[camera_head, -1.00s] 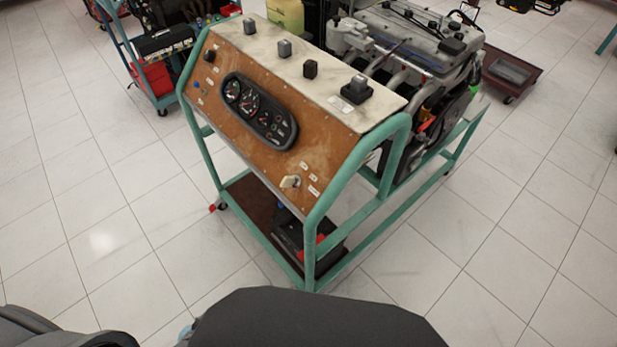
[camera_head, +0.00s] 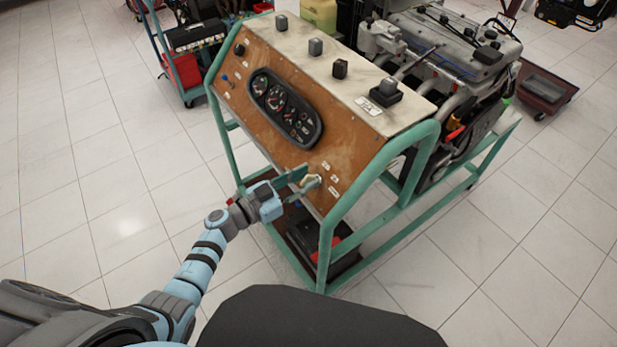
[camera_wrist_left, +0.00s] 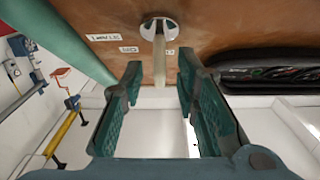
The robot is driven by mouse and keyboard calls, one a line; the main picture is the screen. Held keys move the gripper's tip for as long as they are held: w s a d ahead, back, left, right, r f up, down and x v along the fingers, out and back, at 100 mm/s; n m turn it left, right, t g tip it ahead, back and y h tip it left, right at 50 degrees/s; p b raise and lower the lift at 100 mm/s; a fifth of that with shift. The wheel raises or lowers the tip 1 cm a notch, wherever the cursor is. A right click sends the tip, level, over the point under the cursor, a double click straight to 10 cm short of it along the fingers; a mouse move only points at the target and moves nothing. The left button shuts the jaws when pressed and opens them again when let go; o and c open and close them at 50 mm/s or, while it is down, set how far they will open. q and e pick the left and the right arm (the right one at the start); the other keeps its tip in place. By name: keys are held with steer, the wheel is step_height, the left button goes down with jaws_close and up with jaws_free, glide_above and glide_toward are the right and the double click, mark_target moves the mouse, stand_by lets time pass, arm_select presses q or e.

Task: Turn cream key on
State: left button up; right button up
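The cream key (camera_head: 310,181) sits in a round silver switch low on the brown panel (camera_head: 243,89) of the engine trainer. In the left wrist view the key (camera_wrist_left: 159,62) points out from its silver collar, between and beyond my fingertips. My left gripper (camera_head: 298,183) is at the panel's lower edge, right by the key. In the left wrist view its two teal fingers (camera_wrist_left: 158,78) are apart, with the key in line with the gap and no finger seen touching it. My right gripper is not in view.
The green tube frame (camera_head: 335,218) surrounds the panel, and one tube (camera_wrist_left: 75,45) runs close beside my left fingers. A gauge cluster (camera_head: 286,106) lies up the panel. A battery (camera_head: 312,238) sits on the shelf below. The engine (camera_head: 450,50) stands behind.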

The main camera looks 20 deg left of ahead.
arm_select(q)
steer(key=shift+w+d, duration=0.4)
steer(key=shift+w, duration=0.05)
steer(key=shift+c, duration=0.4)
jaws_close()
